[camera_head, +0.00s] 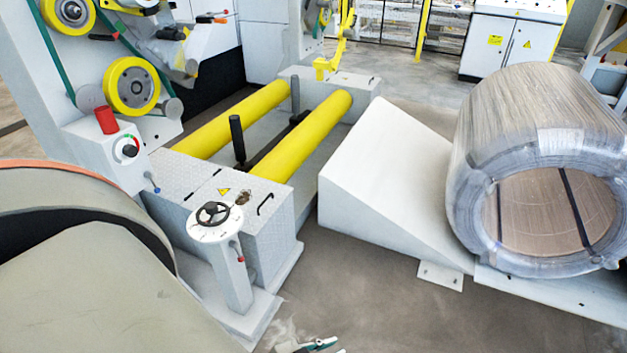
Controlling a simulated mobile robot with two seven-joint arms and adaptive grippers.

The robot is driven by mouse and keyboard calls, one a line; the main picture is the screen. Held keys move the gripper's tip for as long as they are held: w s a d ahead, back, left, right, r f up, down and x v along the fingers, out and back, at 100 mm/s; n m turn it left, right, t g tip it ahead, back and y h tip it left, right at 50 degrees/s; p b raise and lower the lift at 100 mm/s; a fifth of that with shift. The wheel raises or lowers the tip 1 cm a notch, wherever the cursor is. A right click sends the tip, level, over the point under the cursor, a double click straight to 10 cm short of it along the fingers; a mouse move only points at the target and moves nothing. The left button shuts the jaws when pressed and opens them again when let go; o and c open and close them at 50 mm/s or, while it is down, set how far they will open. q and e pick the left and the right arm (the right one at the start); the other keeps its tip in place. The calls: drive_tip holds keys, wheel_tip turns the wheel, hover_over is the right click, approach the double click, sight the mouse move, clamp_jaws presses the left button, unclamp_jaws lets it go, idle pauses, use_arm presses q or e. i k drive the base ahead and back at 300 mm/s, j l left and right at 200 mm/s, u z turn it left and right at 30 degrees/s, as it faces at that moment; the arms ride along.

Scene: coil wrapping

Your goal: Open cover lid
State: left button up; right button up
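No part is plainly marked as the cover lid. A grey metal housing with a textured top (222,181) stands in front of the yellow rollers. Its top carries dark handles (265,204) and a yellow warning label (223,191), and looks closed. A white pedestal (233,270) with a black handwheel (213,213) stands before it.
Two yellow rollers (305,137) lie behind the housing. A white ramp (385,170) and a large wrapped coil (535,125) stand at the right. A big rounded grey body (90,285) fills the lower left. Bare floor (370,300) lies at the bottom centre.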

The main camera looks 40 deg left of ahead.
sight(259, 199)
drive_tip(key=i+u, duration=0.1)
drive_tip(key=i, duration=0.35)
drive_tip(key=i+l+u, duration=0.1)
drive_tip(key=i, duration=0.35)
drive_tip(key=i+l+u, duration=0.1)
drive_tip(key=i, duration=0.35)
drive_tip(key=i+l+u, duration=0.1)
drive_tip(key=i+u, duration=0.15)
drive_tip(key=u, duration=0.2)
drive_tip(key=i+l+u, duration=0.2)
drive_tip(key=u, duration=0.25)
drive_tip(key=i+l+u, duration=0.2)
drive_tip(key=u, duration=0.25)
drive_tip(key=i+l+u, duration=0.1)
drive_tip(key=l+u, duration=0.4)
drive_tip(key=i+l+u, duration=0.1)
drive_tip(key=l+u, duration=0.15)
drive_tip(key=u, duration=0.2)
drive_tip(key=i+l+u, duration=0.3)
drive_tip(key=l, duration=0.25)
drive_tip(key=i+l+u, duration=0.2)
drive_tip(key=k+l, duration=0.05)
drive_tip(key=l, duration=0.05)
